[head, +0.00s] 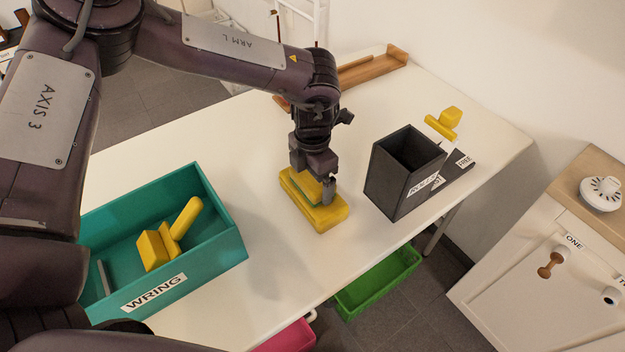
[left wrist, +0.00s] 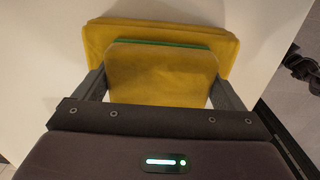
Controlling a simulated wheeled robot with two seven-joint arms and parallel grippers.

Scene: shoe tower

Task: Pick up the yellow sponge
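The yellow sponge (head: 299,180), with a green layer along its lower edge, lies on a wider yellow slab (head: 325,217) on the white table. My left gripper (head: 322,187) comes down over the sponge from above. In the left wrist view the sponge (left wrist: 160,75) sits between the two fingers of my left gripper (left wrist: 160,80), one at each side, with no clear gap at the fingertips. The slab (left wrist: 225,45) shows beyond it and is wider than the finger spread. The sponge still rests on the slab, or very close to it. My right gripper is not in view.
A teal bin (head: 222,246) labelled WRING, holding a yellow handled tool (head: 165,242), stands at left. A dark open box (head: 392,183) stands close to the right, with another yellow handled piece (head: 443,123) behind it. A wooden tray (head: 372,70) lies at the back. A green bin (head: 378,284) is below the table edge.

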